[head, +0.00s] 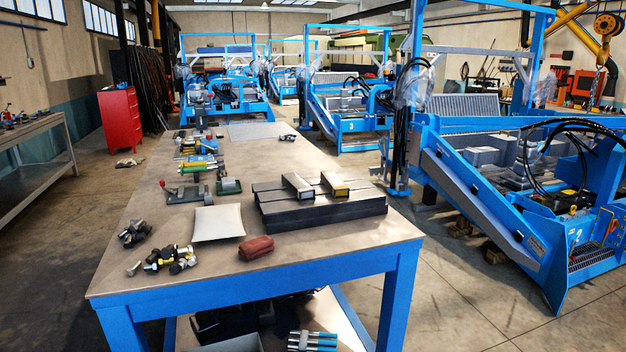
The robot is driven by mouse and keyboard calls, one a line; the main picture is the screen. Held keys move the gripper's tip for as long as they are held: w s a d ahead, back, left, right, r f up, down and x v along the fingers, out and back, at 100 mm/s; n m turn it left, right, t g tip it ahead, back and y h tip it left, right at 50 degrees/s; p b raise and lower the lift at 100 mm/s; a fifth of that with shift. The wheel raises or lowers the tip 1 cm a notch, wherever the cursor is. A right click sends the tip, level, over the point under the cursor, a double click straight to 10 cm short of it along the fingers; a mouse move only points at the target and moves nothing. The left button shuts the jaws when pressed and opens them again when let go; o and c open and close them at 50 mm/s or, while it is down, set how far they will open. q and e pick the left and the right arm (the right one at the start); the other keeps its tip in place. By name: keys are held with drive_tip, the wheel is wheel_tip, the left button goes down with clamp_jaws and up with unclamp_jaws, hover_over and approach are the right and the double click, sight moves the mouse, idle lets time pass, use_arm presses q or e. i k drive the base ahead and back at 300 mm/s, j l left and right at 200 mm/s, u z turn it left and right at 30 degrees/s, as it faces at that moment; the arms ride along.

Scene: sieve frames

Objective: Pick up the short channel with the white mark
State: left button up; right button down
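Two short grey metal channels lie on a dark slotted block (325,215) on the workbench. The left short channel (297,184) has a pale end facing the front, which may be the white mark; it is too small to be sure. The right short channel (333,182) shows a yellow patch on its front end. The two lie side by side with a gap between them, both pointing toward the bench's front. Neither of my grippers is in view.
The workbench (340,242) has a blue frame. Left of the block are a pale square pad (218,222), a dark red lump (256,248), several bolts (170,258) and clamp-like tools. The bench's front right corner is clear. Blue machines (500,190) stand to the right.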

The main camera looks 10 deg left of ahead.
sight(300, 189)
drive_tip(key=i+j+z, duration=0.8)
drive_tip(key=i, duration=0.15)
